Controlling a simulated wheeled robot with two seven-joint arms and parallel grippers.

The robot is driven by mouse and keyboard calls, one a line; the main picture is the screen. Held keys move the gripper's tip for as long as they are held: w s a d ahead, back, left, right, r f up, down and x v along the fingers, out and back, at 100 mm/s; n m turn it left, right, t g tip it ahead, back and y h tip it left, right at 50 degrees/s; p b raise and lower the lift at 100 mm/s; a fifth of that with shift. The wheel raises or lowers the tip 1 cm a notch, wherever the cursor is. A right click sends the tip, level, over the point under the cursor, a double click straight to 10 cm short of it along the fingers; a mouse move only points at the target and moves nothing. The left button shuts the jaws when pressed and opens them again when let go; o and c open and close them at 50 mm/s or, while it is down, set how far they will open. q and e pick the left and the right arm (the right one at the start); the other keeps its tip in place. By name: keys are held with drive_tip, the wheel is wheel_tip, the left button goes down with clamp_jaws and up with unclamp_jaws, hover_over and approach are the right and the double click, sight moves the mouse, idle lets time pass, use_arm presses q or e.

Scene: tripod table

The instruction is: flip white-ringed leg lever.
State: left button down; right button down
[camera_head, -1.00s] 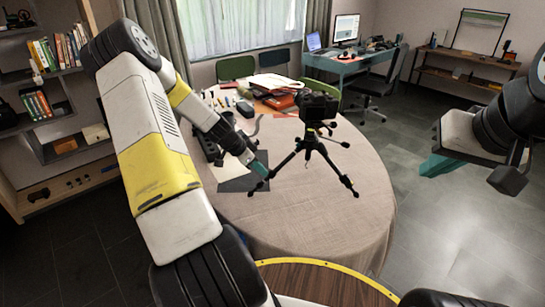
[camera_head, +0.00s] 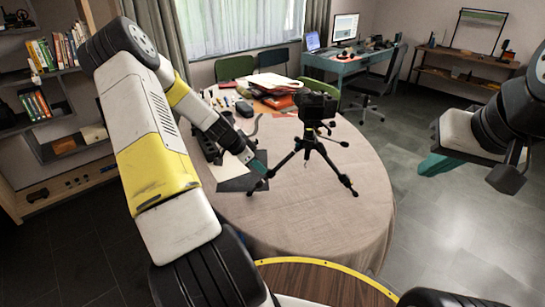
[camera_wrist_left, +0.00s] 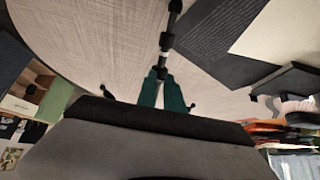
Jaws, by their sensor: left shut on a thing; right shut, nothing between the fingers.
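The black tripod (camera_head: 309,140) stands upright on the round table with a camera (camera_head: 317,105) on top. Its front-left leg runs down to the left. In the left wrist view this leg (camera_wrist_left: 168,25) carries a white ring (camera_wrist_left: 163,56), with a dark clamp (camera_wrist_left: 162,72) right beside it. My left gripper (camera_head: 259,166) has its teal fingers shut at this clamp, as the left wrist view also shows (camera_wrist_left: 163,85). The lever itself is small and mostly hidden between the fingertips. My right gripper (camera_head: 437,164) is shut and empty, off the table to the right.
The round table (camera_head: 345,215) is bare in front and right of the tripod. A dark sheet (camera_head: 238,184) lies under the left gripper. Papers and red folders (camera_head: 278,97) lie at the back. A shelf (camera_head: 62,150) stands at the left.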

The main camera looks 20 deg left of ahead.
use_arm(q)
drive_tip(key=shift+w+d+r, duration=0.6)
drive_tip(key=shift+r, duration=0.2)
idle(1.8)
drive_tip(key=c, duration=1.6)
unclamp_jaws()
drive_tip(key=v, duration=0.6)
